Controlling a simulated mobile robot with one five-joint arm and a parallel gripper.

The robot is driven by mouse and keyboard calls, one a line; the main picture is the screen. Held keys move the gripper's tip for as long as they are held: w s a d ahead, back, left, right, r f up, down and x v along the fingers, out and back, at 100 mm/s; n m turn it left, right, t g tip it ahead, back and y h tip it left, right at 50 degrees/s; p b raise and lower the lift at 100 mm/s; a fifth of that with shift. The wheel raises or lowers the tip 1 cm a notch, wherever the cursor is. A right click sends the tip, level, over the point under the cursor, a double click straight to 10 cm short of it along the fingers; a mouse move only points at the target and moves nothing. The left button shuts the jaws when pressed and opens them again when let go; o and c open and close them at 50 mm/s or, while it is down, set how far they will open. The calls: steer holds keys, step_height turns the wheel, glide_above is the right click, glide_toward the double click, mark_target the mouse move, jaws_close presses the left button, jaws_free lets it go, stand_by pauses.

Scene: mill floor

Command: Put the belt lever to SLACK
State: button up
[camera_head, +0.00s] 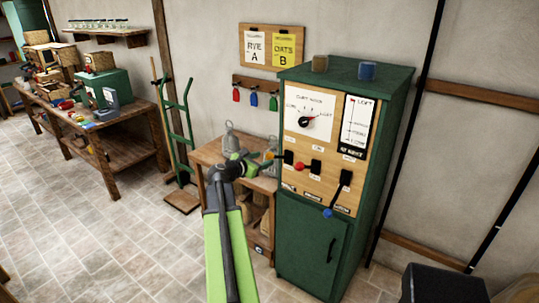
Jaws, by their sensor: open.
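A green control cabinet (309,243) with a wooden front panel stands right of centre. The panel bears several controls with labels too small to read, so I cannot tell which is the belt lever. A lever with a blue knob (328,212) hangs down and slightly left.
A dial (308,119) and a white gauge chart (356,125) sit above the levers. A small wooden table (207,154) with grey metal weights stands left of the cabinet. A green hand truck (180,130) leans by the wall. The tiled floor at left is clear.

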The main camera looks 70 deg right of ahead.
steer(key=p+v, duration=0.1)
steer(key=v, duration=0.8)
steer(key=shift+a+p, duration=0.35)
steer(key=shift+p, duration=0.05)
steer(key=shift+w, duration=0.2)
steer(key=w+a+f+n+t, duration=0.25)
steer(key=w+a+t, duration=0.25)
steer(key=w+a, duration=1.4)
steer(key=w+a+f+t+y, duration=0.2)
steer(key=w+a+f+y, duration=0.15)
steer(key=w+a, duration=0.65)
steer(key=a+f+m+y, duration=0.1)
steer(key=a+f+y, duration=0.15)
steer(key=a, duration=0.55)
steer(key=a+f+m+y, duration=0.1)
steer(key=a+f+m, duration=0.1)
steer(key=a+f, duration=0.35)
steer(key=s+a+f+m+g+y, duration=0.1)
steer(key=s+a+m+y, duration=0.1)
steer(key=a+m, duration=0.2)
steer(key=s+a+f+m+g+y, duration=0.1)
steer(key=s+a+m+y, duration=0.1)
steer(key=a, duration=0.8)
steer(key=s+a+f+m+g+y, duration=0.1)
steer(key=s+a+m+y, duration=0.1)
steer(key=a+m, duration=0.4)
steer(key=shift+s+a+f+y, duration=0.4)
steer(key=shift+a+y, duration=0.3)
steer(key=shift+a, duration=0.15)
